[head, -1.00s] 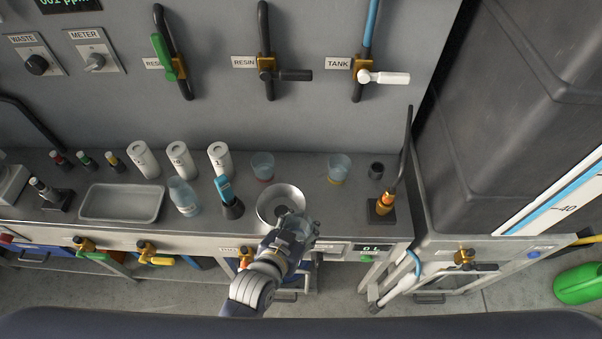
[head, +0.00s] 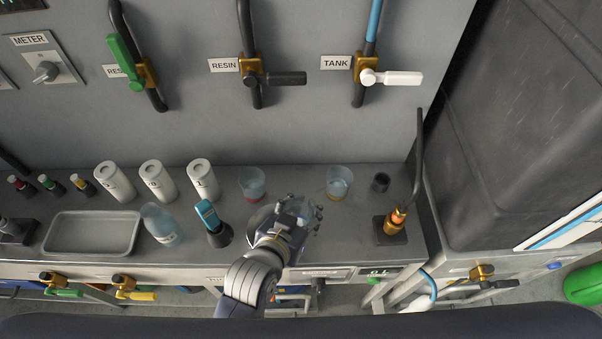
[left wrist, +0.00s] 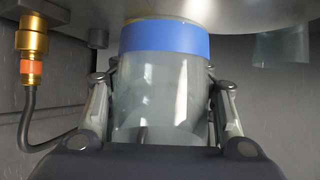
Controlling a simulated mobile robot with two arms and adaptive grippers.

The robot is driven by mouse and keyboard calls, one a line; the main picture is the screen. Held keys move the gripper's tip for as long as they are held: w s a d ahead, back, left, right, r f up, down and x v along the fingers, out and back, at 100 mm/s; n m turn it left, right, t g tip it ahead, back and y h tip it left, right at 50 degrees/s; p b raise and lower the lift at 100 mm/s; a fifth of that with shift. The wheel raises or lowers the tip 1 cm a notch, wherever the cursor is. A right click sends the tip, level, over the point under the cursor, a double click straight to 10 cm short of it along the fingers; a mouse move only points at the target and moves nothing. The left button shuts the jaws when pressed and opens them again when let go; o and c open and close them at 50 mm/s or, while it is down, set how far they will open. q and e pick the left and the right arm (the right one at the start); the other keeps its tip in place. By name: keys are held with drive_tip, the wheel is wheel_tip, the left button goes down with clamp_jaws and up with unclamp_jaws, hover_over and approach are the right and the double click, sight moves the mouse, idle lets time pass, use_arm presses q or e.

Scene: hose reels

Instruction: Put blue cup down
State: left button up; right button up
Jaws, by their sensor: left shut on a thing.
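The blue cup is a clear cup with a blue band, filling the middle of the left wrist view (left wrist: 163,98). My left gripper (head: 302,212) is shut on it, with one finger on each side of the clear wall. My right gripper is not in view.
A red-banded cup (head: 252,185) stands behind left of the gripper and an orange-banded cup (head: 339,183) behind right. A small dark cup (head: 380,182) and a probe stand (head: 392,228) are farther right. Bench (head: 350,222) between gripper and stand is clear.

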use_arm(q)
drive_tip(key=w, duration=0.5)
drive_tip(key=p, duration=0.2)
hover_over(302, 182)
wheel_tip(302, 182, down, 3)
drive_tip(key=shift+r, duration=0.1)
drive_tip(key=shift+s+f, duration=0.15)
drive_tip(key=shift+f, duration=0.35)
wheel_tip(302, 182, down, 3)
drive_tip(key=shift+r, duration=0.15)
drive_tip(key=shift+w, duration=0.2)
drive_tip(key=shift+f, duration=0.35)
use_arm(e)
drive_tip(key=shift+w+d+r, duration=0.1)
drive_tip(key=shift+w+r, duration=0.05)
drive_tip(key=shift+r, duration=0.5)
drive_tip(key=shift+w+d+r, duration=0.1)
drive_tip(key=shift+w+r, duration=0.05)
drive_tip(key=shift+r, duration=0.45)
